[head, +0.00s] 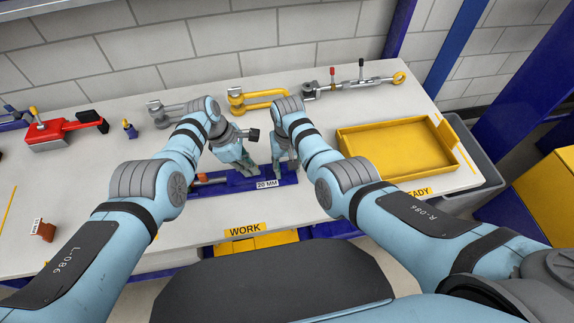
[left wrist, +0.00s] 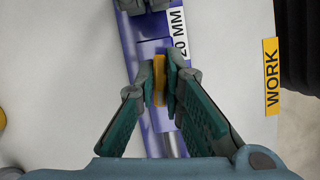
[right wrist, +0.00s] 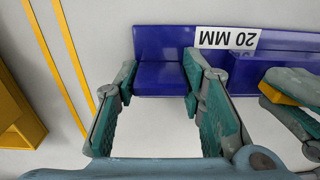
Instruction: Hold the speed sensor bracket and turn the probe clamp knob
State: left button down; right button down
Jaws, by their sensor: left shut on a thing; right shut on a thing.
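The blue speed sensor bracket (head: 236,187) lies on the table with a "20 MM" label; it also shows in the left wrist view (left wrist: 133,60). My right gripper (head: 285,172) is shut on the bracket's end block (right wrist: 160,78), one finger on each side. My left gripper (head: 246,170) is shut on a yellow-orange knob (left wrist: 159,80) over the bracket. The knob shows partly between the left fingers in the right wrist view (right wrist: 283,90). A grey rod (left wrist: 176,145) runs along the bracket below the left fingers. An orange-brown piece (head: 200,177) shows at the bracket's left part.
A yellow tray (head: 398,178) stands at the right of the table. A red tool (head: 62,132) and a small orange-brown block (head: 42,230) lie at the left. A yellow arm-like part (head: 262,97) and a grey linkage (head: 350,84) lie along the back. Bare table lies around the bracket.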

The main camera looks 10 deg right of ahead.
aim_at(236, 174)
dwell(0.3)
pick_arm(q)
jog(key=c, duration=1.6)
grip_release()
jog(key=shift+w+a+r, duration=0.1)
jog(key=shift+a+r, duration=0.1)
jog(key=shift+r, duration=0.35)
jog(key=v, duration=1.1)
jog(key=shift+c, duration=0.3)
